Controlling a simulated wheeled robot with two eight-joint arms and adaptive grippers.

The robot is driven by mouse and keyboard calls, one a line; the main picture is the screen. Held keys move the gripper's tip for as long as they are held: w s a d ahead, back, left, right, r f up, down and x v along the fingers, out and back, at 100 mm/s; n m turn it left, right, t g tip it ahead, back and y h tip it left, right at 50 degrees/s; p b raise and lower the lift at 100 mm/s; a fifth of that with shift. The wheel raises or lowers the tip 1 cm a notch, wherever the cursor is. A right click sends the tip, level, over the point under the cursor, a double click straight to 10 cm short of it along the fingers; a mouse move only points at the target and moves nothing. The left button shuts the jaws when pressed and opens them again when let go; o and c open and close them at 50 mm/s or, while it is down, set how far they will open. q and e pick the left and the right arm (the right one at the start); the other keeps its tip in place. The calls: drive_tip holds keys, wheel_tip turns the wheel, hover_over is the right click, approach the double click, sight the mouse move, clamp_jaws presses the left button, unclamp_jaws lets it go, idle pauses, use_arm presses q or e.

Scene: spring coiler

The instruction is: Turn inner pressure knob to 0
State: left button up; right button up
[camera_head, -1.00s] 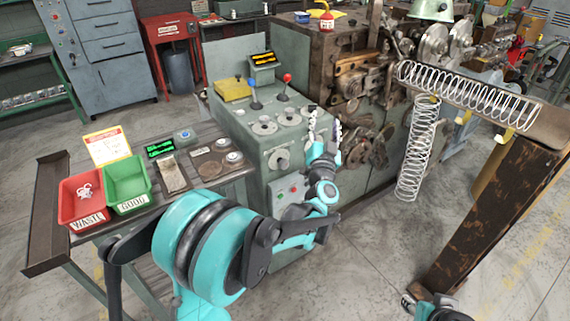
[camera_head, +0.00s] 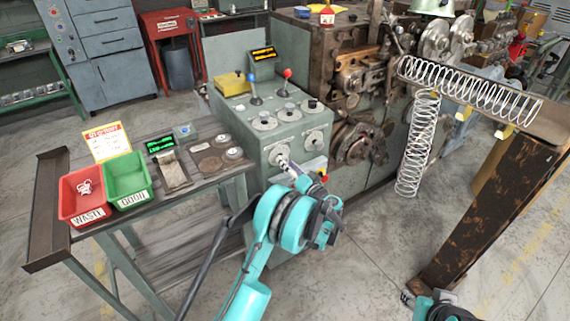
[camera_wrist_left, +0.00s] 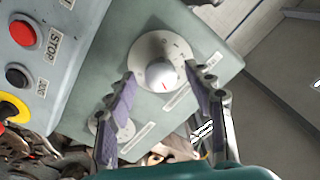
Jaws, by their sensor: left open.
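The green-grey control box (camera_head: 262,178) has two round dial knobs on its front face, a left knob (camera_head: 279,154) and a right knob (camera_head: 313,141). My left gripper (camera_head: 285,163) is at the left knob. In the left wrist view, its open fingers (camera_wrist_left: 162,74) are on either side of a white knob (camera_wrist_left: 161,76) with a red mark, on a pale dial. Contact cannot be told. Another dial (camera_wrist_left: 100,124) is partly behind one finger. The labels are too small to read. A piece of my right arm shows at the bottom edge; its jaws cannot be made out.
Red stop and dark buttons (camera_wrist_left: 22,33) sit beside the dial. Two levers (camera_head: 287,78) and several dials top the box. A bench with red (camera_head: 82,198) and green (camera_head: 128,178) bins stands left. Coiled springs (camera_head: 470,88) and a rusty post (camera_head: 490,225) are right.

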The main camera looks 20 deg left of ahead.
use_arm(q)
drive_tip(key=shift+x, duration=1.05)
drive_tip(key=shift+d+r, duration=0.1)
drive_tip(key=c, duration=1.2)
